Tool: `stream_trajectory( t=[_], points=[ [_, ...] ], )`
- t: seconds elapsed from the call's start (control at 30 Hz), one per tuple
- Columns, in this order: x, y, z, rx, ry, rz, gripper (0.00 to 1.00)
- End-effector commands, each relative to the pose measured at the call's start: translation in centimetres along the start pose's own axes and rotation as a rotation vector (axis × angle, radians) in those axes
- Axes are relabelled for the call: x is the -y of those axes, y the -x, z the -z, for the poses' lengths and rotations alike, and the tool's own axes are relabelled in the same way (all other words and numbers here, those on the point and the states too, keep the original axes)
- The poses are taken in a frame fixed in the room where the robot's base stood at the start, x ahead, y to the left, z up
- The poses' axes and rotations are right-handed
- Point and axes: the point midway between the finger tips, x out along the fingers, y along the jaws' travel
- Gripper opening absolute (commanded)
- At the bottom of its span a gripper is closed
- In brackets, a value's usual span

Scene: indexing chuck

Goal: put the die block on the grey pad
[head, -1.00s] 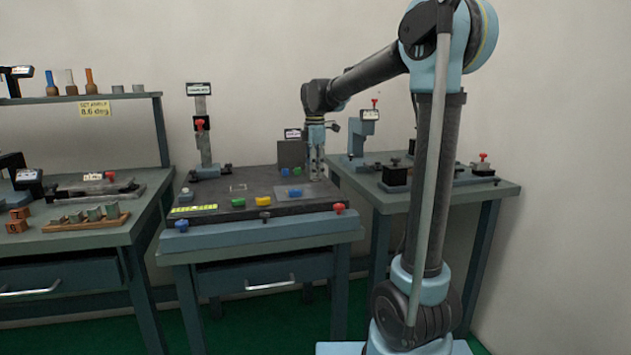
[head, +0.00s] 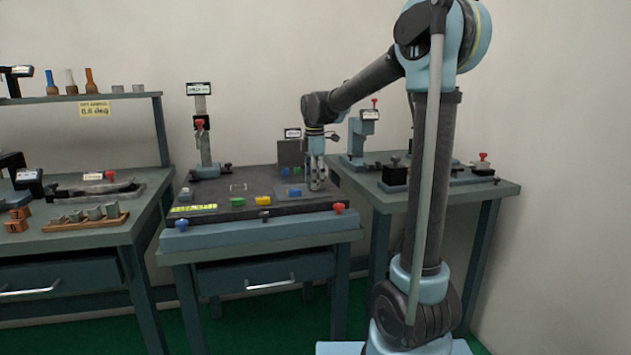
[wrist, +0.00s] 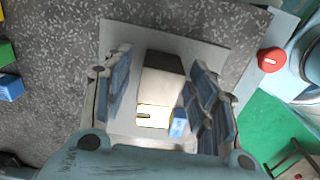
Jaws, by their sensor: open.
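A grey-brown block (wrist: 163,72) with a bright, slotted lower face, which I take for the die block, is between my fingers in the wrist view. A small blue patch touches its lower right side in that picture. The paler grey pad (wrist: 200,50) spreads behind the block and fingers; the block overlaps it, but I cannot tell whether it touches it. My gripper (head: 316,186) is open, pointing down low over the right part of the dark slab, one finger on each side of the block. In the head view the fingers hide the block.
A red knob (head: 339,208) is at the slab's front right corner. A tall grey box (head: 291,153) stands behind. Side benches hold other fixtures.

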Motion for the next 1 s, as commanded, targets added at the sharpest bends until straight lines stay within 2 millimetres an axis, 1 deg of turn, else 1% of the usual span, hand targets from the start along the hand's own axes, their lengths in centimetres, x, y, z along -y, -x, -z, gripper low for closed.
stream_trajectory(
  t=[0.17,0.27,0.7,0.83,1.0],
  points=[
    [0.0,0.5,-0.1,0.000,-0.001,0.000,0.53],
    [0.0,1.5,-0.1,0.000,-0.001,0.000,0.53],
    [0.0,9.2,-0.1,0.000,-0.002,0.000,0.53],
    [0.0,10.9,-0.1,0.000,-0.002,0.000,0.53],
    [0.0,12.0,-0.1,0.000,-0.002,0.000,0.53]
  ],
)
